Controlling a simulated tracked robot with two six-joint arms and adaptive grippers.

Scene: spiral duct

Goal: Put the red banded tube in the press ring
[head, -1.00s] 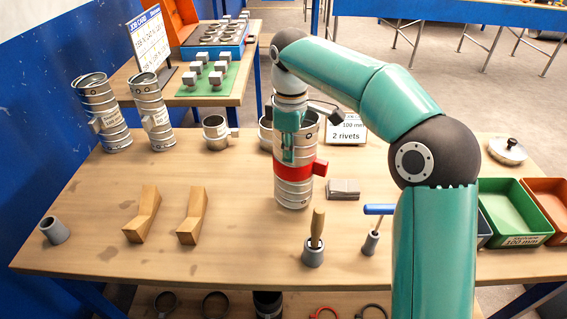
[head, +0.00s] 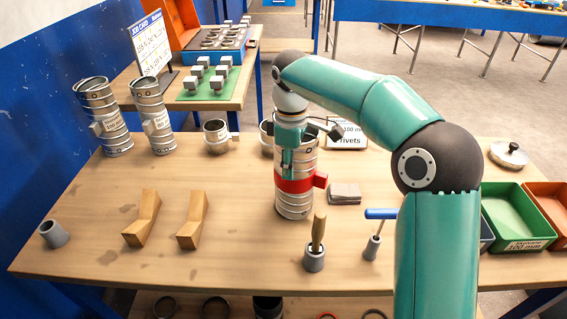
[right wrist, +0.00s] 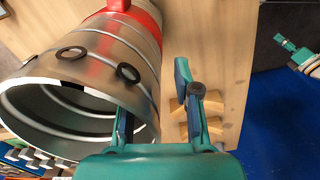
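The red banded tube (head: 295,203) stands upright on the bench in the head view, a ribbed metal cylinder with a red band and side lug. Its open mouth shows large in the right wrist view (right wrist: 75,90). My right gripper (head: 287,165) is at its top. In the right wrist view the gripper (right wrist: 155,95) is open, one finger inside the mouth and the other outside, with the wall between. A metal ring-like part (head: 267,130) is mostly hidden behind the tube; I cannot tell if it is the press ring. A teal and silver part, apparently my left gripper (right wrist: 285,45), shows small.
Two labelled tubes (head: 104,120) and a short collar (head: 216,137) stand at the back left. Two wooden blocks (head: 142,220) lie in front. A holder with a wooden-handled tool (head: 314,257), a blue-handled tool (head: 378,214), grey plates (head: 345,194) and a green bin (head: 515,212) lie nearby.

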